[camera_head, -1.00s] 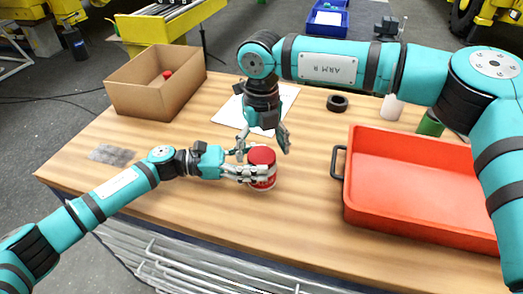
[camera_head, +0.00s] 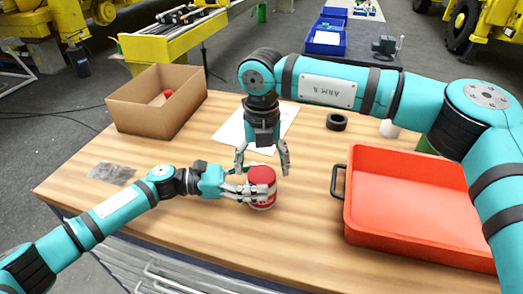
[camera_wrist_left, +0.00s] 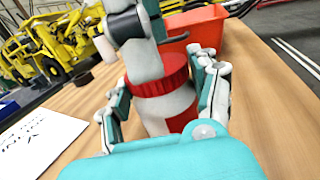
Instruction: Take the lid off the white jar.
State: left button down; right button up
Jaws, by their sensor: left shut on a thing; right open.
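The white jar (camera_head: 264,202) with red markings stands upright on the wooden table and wears its red lid (camera_head: 262,174). In the left wrist view the jar body (camera_wrist_left: 158,108) sits between my left fingers, below the lid (camera_wrist_left: 160,84). My left gripper (camera_head: 251,193) is shut on the jar body from the left. My right gripper (camera_head: 263,166) points down just above and behind the lid, with its fingers spread to either side. One of its fingers partly covers the lid in the left wrist view. I cannot tell whether the right fingers touch the lid.
A red tray (camera_head: 350,222) with a black handle stands to the right. An open cardboard box (camera_head: 140,121) holding a small red thing is at the back left. White paper (camera_head: 231,132) and a black ring (camera_head: 336,122) lie behind.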

pick_arm(q)
jog(key=shift+f, duration=0.1)
pick_arm(e)
jog(key=shift+f, duration=1.1)
jog(key=c, duration=1.2)
pick_arm(q)
jog(key=shift+s, duration=0.1)
pick_arm(e)
jog(key=n, duration=0.3)
jog(key=shift+c, duration=0.2)
jog(key=o, duration=1.3)
jog(key=shift+c, duration=0.2)
jog(key=shift+r, duration=2.3)
pick_arm(q)
jog(key=shift+c, duration=1.1)
grip_release()
